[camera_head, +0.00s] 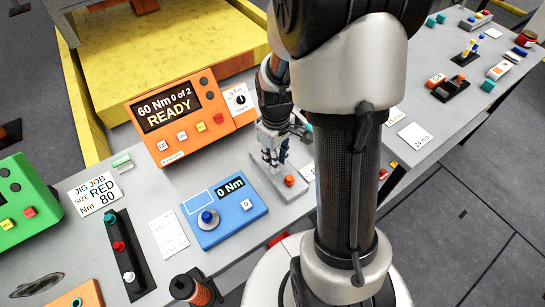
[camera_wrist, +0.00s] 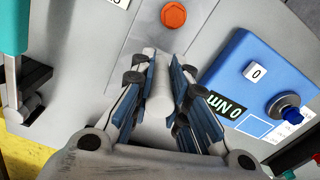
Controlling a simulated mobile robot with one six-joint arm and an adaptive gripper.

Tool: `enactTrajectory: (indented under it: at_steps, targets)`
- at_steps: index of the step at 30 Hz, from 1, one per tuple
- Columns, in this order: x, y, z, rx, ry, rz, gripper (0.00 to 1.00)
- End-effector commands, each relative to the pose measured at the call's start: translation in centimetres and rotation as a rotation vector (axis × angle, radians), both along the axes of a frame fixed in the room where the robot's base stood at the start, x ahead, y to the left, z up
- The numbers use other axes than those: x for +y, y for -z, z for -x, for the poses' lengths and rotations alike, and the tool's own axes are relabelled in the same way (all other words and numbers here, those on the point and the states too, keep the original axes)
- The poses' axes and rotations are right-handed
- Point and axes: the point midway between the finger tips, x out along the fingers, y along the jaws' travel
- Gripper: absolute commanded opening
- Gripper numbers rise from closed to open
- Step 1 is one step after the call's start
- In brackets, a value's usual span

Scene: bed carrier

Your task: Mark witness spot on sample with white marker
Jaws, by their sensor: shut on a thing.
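My gripper (camera_wrist: 158,88) is shut on a white cylinder (camera_wrist: 158,103), which looks like the white marker, held between the blue-padded fingers. In the head view my gripper (camera_head: 272,155) is pointed down over a grey plate (camera_head: 268,183) on the bench. An orange-red round head (camera_head: 289,180) sits on this plate, and it also shows in the wrist view (camera_wrist: 173,15) beyond the marker's far end. The plate may be the sample; I cannot tell for sure. Whether the marker's tip touches the plate is not clear.
A blue meter (camera_head: 226,210) reading 0 Nm stands close beside the plate. An orange box (camera_head: 178,118) reading "60 Nm 0 of 2 READY" is behind. A dark rack (camera_head: 125,255) with red and white knobs and a job card (camera_head: 94,192) are at left. My arm hides part of the bench.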

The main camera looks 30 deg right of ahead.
Motion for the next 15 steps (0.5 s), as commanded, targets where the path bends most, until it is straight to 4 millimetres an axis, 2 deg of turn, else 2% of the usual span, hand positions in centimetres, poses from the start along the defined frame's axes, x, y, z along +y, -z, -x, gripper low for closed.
enactTrajectory:
  at_steps: [6,15]
  targets:
    - [-1.07,-0.02,-0.04,0.000,0.001,0.000,0.00]
    - [-1.18,0.00,-0.06,0.000,-0.001,0.000,0.00]
